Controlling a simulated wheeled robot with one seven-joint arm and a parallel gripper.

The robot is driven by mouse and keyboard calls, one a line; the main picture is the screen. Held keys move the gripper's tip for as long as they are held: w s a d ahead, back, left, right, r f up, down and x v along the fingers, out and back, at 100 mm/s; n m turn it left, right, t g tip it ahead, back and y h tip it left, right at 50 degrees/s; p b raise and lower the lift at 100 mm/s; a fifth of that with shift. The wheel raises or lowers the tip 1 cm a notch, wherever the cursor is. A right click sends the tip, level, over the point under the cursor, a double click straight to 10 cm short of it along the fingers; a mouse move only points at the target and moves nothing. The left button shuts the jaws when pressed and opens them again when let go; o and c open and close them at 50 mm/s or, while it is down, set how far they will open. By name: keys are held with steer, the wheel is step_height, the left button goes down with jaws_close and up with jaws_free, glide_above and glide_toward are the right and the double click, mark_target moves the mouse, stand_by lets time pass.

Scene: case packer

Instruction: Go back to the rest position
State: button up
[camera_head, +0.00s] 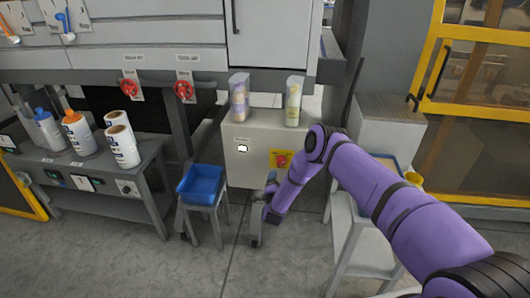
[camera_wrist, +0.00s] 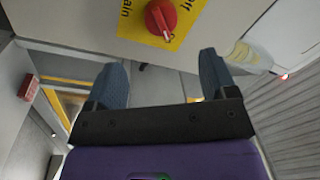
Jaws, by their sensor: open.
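My purple arm reaches in from the lower right in the head view and bends down at the elbow. My gripper (camera_head: 270,182) is in front of the grey cabinet (camera_head: 238,172), below its red rotary switch (camera_head: 282,160) on a yellow plate. In the wrist view my gripper (camera_wrist: 162,80) has its two dark fingers wide apart with nothing between them. The red switch (camera_wrist: 160,18) is beyond the fingertips there, apart from them.
A blue bin (camera_head: 201,185) on a small stand is left of my gripper. Two clear containers (camera_head: 239,98) (camera_head: 293,101) stand on the cabinet. A bench (camera_head: 140,180) with several bottles is at left. A white stand (camera_head: 352,236) is under my arm. Floor in front is open.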

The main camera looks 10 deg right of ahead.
steer(key=w+a+r+n+g+y, duration=0.1)
steer(key=w+r+n+y, duration=0.25)
steer(key=r, duration=0.95)
steer(key=w+a+r+n+g+y, duration=0.15)
steer(key=w+r, duration=0.35)
steer(key=r, duration=0.8)
steer(key=s+d+r+n+g+y, duration=0.1)
steer(key=s+r+n, duration=0.3)
steer(key=r, duration=0.7)
steer(key=s+d+r+n+g+y, duration=0.1)
steer(key=s+r+g+y, duration=0.1)
steer(key=s+r, duration=0.65)
steer(key=s+d+r+n+g+h, duration=0.1)
steer(key=s+d+r+n+g, duration=0.15)
steer(key=s+r, duration=0.7)
steer(key=s+d+r+n+g, duration=0.1)
steer(key=s+d+r, duration=0.4)
steer(key=s, duration=0.7)
steer(key=s+d+n+g+h, duration=0.1)
steer(key=s+d+g, duration=0.2)
steer(key=s, duration=2.3)
steer(key=shift+s+d+g, duration=0.2)
steer(key=shift+s+g, duration=0.1)
steer(key=shift+s, duration=0.1)
steer(key=shift+n, duration=0.25)
